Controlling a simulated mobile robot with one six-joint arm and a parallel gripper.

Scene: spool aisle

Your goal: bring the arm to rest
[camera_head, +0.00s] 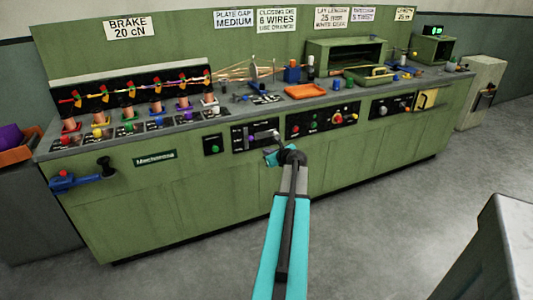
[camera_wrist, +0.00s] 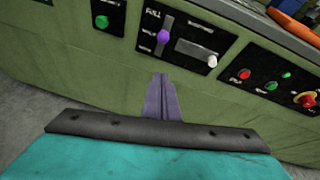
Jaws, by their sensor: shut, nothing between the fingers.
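My arm reaches forward from the bottom of the head view, with teal links, towards the front of a long green machine bench (camera_head: 210,190). My gripper (camera_head: 268,157) is at the arm's far end, in front of the control panels, small and partly hidden by the wrist. In the wrist view my gripper (camera_wrist: 162,80) shows its two grey fingers together, with nothing between them. They point at the green front just below a black panel (camera_wrist: 183,38) with a purple knob (camera_wrist: 163,36) and a pale lever knob (camera_wrist: 212,61). I cannot tell whether the fingertips touch the front.
A blue crank (camera_head: 75,180) sticks out at the bench's left end. An orange tray (camera_head: 305,91) and spools stand on the bench top. A grey block (camera_head: 490,250) stands at the lower right. The floor (camera_head: 400,220) between is clear.

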